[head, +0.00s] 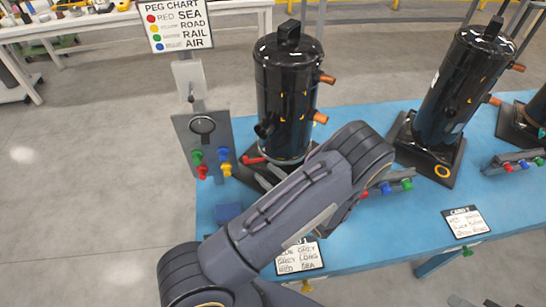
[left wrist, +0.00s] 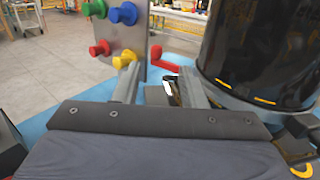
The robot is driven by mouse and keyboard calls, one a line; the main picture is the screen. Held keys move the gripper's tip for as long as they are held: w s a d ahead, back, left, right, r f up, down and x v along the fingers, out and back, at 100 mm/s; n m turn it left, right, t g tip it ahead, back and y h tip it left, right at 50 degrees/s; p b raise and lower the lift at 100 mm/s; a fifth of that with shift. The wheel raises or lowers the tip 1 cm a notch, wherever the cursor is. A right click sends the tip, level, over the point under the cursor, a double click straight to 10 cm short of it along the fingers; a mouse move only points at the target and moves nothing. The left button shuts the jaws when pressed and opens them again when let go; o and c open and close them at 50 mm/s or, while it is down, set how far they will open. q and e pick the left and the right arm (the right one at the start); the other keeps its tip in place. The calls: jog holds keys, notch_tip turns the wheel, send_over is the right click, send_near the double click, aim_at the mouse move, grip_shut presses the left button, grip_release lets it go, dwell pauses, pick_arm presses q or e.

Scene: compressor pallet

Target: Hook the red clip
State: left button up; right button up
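The red clip (head: 252,160) is a small bent red piece at the left foot of the near black compressor (head: 287,95). In the left wrist view the red clip (left wrist: 166,61) shows just beyond the fingertips, between them in the picture, beside the black cylinder (left wrist: 262,50). My left gripper (head: 264,176) is low at the compressor's base, partly hidden by my arm. In the left wrist view my left gripper (left wrist: 160,78) has its two grey fingers apart, with nothing seen held between them. I cannot tell whether a finger touches the clip. My right gripper is not in view.
A grey peg board (head: 206,135) with red, green, yellow and blue pegs stands left of the compressor, below a peg chart (head: 178,25). A card (head: 300,259) is at the blue table's (head: 375,240) front edge. Another compressor (head: 462,85) stands right.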

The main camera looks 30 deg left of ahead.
aim_at(247, 159)
pick_arm(q)
jog(key=p+x, duration=0.1)
jog(key=x, duration=0.6)
jog(key=shift+s+a+f, duration=0.1)
jog(key=shift+a+f, duration=0.05)
jog(key=shift+a, duration=0.15)
grip_shut()
